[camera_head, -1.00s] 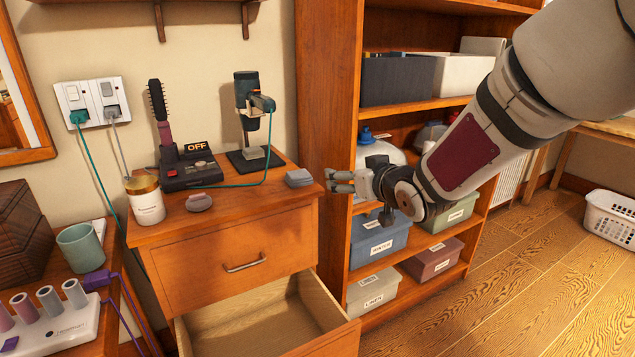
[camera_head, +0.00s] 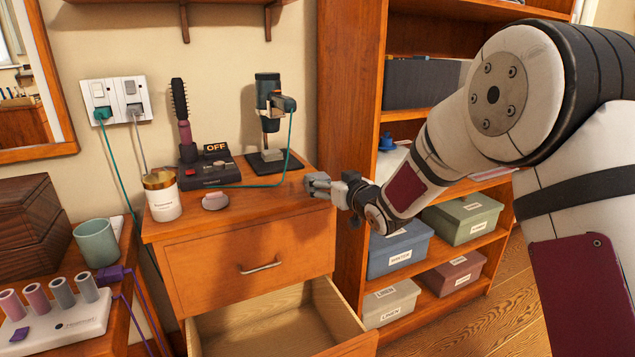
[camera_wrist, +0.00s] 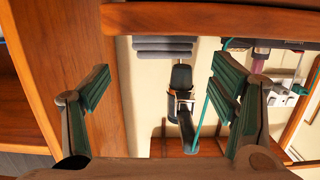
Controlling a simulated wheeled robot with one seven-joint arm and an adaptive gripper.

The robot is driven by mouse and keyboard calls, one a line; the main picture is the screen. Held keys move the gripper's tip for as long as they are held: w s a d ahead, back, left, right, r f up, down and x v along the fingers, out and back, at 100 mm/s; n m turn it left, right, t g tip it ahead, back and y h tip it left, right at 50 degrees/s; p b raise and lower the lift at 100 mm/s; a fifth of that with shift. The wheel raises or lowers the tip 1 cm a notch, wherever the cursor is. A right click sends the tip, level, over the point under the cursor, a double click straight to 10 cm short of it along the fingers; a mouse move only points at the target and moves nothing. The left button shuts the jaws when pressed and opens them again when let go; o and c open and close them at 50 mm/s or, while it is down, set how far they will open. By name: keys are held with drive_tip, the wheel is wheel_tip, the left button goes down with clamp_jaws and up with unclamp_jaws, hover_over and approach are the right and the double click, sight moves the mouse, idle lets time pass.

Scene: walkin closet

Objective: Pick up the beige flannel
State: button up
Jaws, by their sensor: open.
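No plainly beige cloth shows. A small folded grey cloth stack (camera_wrist: 163,46), perhaps the flannel, lies on the wooden dresser top near its edge in the wrist view. There it sits between the lines of my two fingers, toward the top of the picture. My gripper (camera_wrist: 160,88) is open with nothing between its pads. In the head view my gripper (camera_head: 311,185) is at the right front corner of the dresser (camera_head: 250,232) and hides the spot where the cloth lay. I cannot tell whether the fingers touch it.
The dresser holds a white jar (camera_head: 162,198), a small round object (camera_head: 215,201), a hairbrush (camera_head: 181,112), a dark box marked OFF (camera_head: 212,171) and a corded dryer on a stand (camera_head: 268,105). The lower drawer (camera_head: 280,325) is open. A shelf unit (camera_head: 346,90) stands close right.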

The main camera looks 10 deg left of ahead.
sight(320, 178)
drive_tip(key=x, duration=0.5)
drive_tip(key=shift+a+f+b, duration=0.15)
drive_tip(key=shift+f+b, duration=0.05)
drive_tip(key=shift+b, duration=0.2)
drive_tip(key=shift+s, duration=0.1)
drive_tip(key=c, duration=1)
